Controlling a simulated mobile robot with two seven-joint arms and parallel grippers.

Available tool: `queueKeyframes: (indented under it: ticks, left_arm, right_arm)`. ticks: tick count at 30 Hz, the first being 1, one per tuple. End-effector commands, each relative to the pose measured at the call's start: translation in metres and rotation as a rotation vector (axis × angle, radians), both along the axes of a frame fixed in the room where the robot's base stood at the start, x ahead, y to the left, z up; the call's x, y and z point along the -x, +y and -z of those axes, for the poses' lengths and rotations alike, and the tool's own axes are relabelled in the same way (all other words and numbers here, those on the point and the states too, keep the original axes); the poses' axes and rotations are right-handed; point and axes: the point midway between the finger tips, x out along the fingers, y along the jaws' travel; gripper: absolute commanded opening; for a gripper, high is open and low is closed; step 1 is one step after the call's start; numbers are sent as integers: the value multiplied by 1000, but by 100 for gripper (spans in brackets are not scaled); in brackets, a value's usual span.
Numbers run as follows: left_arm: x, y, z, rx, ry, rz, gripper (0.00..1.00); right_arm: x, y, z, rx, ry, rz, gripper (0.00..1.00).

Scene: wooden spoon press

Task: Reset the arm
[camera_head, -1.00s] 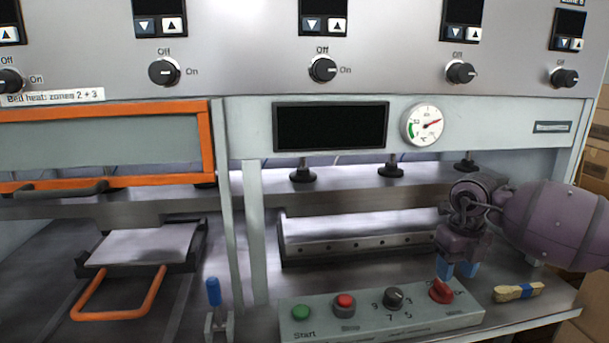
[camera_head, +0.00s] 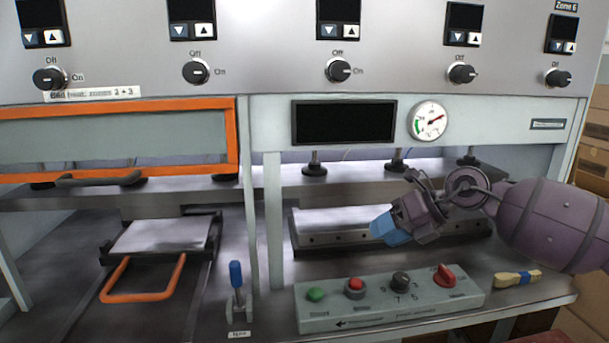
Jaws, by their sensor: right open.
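My right gripper (camera_head: 384,230), purple with blue fingertips, is in the head view at the right. It is open and empty, tilted with its fingertips toward the left, in front of the press bed and above the control box (camera_head: 390,315). It is apart from the red rotary knob (camera_head: 446,276) on that box. My purple right arm comes in from the right edge. My left gripper does not show.
The control box also carries a green button (camera_head: 316,294), a red button (camera_head: 355,284) and a black dial (camera_head: 401,281). A brush (camera_head: 517,279) lies to its right. A blue-handled lever (camera_head: 236,276) stands left of it. An orange-handled tray (camera_head: 143,279) is further left.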

Motion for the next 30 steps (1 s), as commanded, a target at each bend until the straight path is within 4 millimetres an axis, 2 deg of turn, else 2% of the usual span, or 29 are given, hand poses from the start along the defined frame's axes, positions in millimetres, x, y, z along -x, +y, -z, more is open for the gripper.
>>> queueKeyframes:
  ticks: [1,3,6,10,14,17,23,26,30]
  left_arm:
    - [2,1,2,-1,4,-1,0]
    - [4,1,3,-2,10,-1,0]
    - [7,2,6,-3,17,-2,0]
    - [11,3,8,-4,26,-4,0]
    - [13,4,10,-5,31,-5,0]
    - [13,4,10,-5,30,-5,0]
    - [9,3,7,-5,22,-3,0]
    - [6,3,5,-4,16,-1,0]
    - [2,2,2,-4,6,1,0]
  right_arm:
    - [4,19,-6,-114,-4,-5,47]
    - [8,40,-18,-286,-5,9,47]
    - [12,61,-30,-532,22,63,47]
    - [14,69,-33,-844,107,204,47]
    - [13,58,-18,-1086,225,394,47]
    - [13,43,5,-1228,323,554,47]
    - [24,7,70,-1430,541,883,47]
    - [37,-10,108,-1498,651,1044,47]
    - [64,-34,163,-1573,804,1259,47]
